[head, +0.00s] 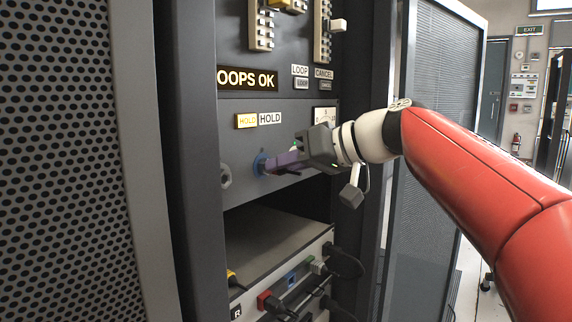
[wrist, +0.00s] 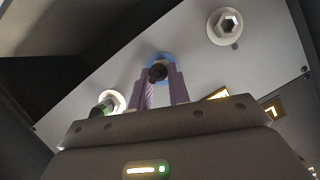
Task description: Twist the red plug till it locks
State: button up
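My gripper (head: 272,163) reaches to the upper rack panel from the right, its purple fingers at a blue round fitting (head: 260,164). In the wrist view, the two fingers (wrist: 161,80) stand apart, one on each side of a short dark stub (wrist: 158,72) in front of the blue fitting (wrist: 158,58). I cannot tell whether they press on it. No red plug shows at the fingertips. The only red connector-like piece (head: 264,300) is on the lower unit, well below my gripper; whether it is the red plug is unclear.
A pale hexagonal socket (head: 226,176) is left of the blue fitting. A green-centred fitting (wrist: 108,103) is on its other side. Blue (head: 291,279) and green (head: 316,265) pieces and black cables (head: 345,262) crowd the lower unit. A dark open bay lies between the panels.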

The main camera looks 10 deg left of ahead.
grip_shut()
jog(key=shift+w+d+f+m+g+y+p, duration=0.1)
jog(key=shift+m+g+y+p, duration=0.3)
jog(key=shift+m, duration=0.5)
jog(key=shift+w+m+g+y+p, duration=0.1)
jog(key=shift+m+g+y+p, duration=0.3)
jog(key=shift+m, duration=0.5)
jog(key=m, duration=0.1)
jog(key=m+g+y, duration=0.1)
jog(key=m, duration=0.1)
jog(key=shift+w+f+m+y, duration=0.1)
jog(key=shift+f+m+y, duration=0.15)
jog(key=shift+m+y, duration=0.05)
